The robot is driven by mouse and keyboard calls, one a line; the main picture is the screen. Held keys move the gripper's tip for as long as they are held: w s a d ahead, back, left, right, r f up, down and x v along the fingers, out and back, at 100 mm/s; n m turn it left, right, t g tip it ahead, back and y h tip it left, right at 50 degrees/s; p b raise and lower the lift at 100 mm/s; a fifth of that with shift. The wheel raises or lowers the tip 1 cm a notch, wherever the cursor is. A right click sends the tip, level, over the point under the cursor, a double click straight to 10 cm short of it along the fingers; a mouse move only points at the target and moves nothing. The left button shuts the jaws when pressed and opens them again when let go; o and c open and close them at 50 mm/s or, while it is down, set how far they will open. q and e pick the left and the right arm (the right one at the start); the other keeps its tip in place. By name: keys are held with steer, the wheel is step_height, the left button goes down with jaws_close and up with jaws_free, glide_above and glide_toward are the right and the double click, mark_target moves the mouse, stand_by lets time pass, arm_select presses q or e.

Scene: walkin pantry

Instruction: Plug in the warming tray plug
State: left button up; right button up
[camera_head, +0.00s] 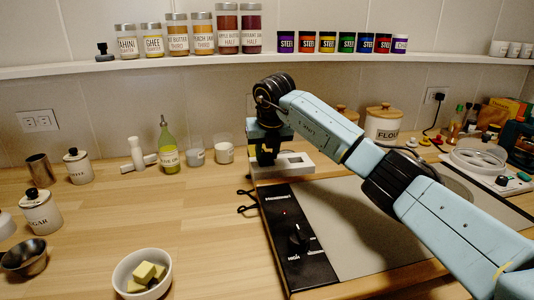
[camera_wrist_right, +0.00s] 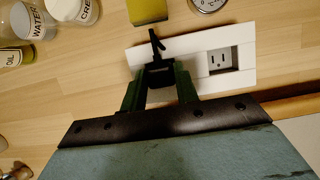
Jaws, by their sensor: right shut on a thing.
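My right gripper (camera_head: 265,158) reaches in from the right over the back of the counter. In the wrist view its green fingers (camera_wrist_right: 159,88) are shut on a black plug (camera_wrist_right: 157,68), with a short black piece of cord above it. The plug is over the left part of a white outlet block (camera_wrist_right: 243,35); an open socket (camera_wrist_right: 220,60) shows to its right. I cannot tell if the plug touches or enters the block. The outlet block (camera_head: 300,169) stands behind the warming tray (camera_head: 300,262), whose black panel shows a red dot and a knob. My left gripper is out of view.
An oil bottle (camera_head: 168,146) and a glass candle-like jar (camera_head: 225,152) stand left of the gripper. A bowl of butter (camera_head: 128,270) is at the front. A flour canister (camera_head: 385,126) stands behind my arm.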

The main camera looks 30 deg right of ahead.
steer(key=o, duration=1)
steer(key=shift+r, duration=0.3)
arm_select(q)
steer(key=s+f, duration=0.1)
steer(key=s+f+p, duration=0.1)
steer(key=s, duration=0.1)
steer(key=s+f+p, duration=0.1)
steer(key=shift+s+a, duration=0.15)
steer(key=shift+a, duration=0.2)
arm_select(e)
steer(key=v, duration=1.1)
steer(key=shift+s+r, duration=0.15)
steer(key=shift+r, duration=0.15)
